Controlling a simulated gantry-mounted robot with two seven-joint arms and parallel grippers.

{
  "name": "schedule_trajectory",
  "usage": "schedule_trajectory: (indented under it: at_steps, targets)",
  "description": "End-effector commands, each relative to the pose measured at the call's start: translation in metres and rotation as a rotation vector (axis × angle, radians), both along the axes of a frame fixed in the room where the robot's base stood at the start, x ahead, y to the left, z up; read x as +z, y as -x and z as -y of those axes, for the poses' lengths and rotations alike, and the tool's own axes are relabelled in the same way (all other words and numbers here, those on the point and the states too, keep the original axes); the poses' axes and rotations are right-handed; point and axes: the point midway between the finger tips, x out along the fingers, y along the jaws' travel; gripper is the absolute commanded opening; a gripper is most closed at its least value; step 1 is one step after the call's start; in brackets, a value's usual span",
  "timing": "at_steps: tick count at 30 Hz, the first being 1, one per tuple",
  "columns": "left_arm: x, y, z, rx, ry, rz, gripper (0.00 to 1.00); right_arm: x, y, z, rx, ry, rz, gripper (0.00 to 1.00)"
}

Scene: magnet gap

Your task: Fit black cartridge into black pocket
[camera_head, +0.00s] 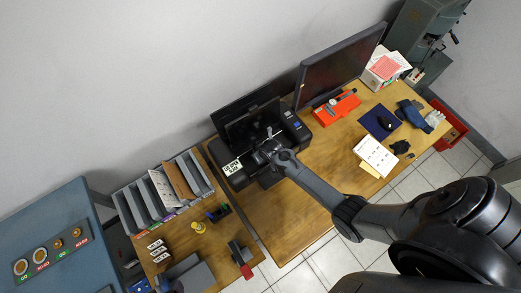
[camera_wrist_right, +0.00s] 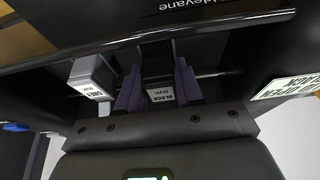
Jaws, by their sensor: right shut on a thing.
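The black cartridge (camera_wrist_right: 158,68) is between the two purple-padded fingers of my right gripper (camera_wrist_right: 158,88); its white label reads BLACK upside down. In the head view my right gripper (camera_head: 264,153) reaches into the open front of the black printer (camera_head: 233,178). The black pocket cannot be made out in the dark interior, and I cannot tell whether the cartridge touches it. A grey cartridge (camera_wrist_right: 93,72) with a GREY label sits to the left of the fingers. My left gripper is not in view.
A printer edge (camera_wrist_right: 200,28) crosses above the fingers in the wrist view. A white label (camera_wrist_right: 288,86) is at the right. On the desk are a monitor (camera_head: 340,65), a red tray (camera_head: 337,107), a blue mat (camera_head: 379,122) and papers (camera_head: 376,156). File trays (camera_head: 160,193) stand left.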

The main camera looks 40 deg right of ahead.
Motion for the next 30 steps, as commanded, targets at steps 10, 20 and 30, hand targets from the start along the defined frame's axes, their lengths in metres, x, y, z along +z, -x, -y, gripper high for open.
schedule_trajectory:
  at_steps: [10,20,30]
  targets:
    - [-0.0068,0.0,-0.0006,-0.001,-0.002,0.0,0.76,-0.0094,-0.0003,0.0001,0.0,0.0,0.0,0.01]
    - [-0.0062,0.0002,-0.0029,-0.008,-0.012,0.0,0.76,-0.0088,-0.0002,0.0002,0.0,0.0,0.0,0.65]
    - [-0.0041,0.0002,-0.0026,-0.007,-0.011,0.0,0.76,-0.0024,0.0021,-0.0003,0.0,0.0,0.001,0.65]
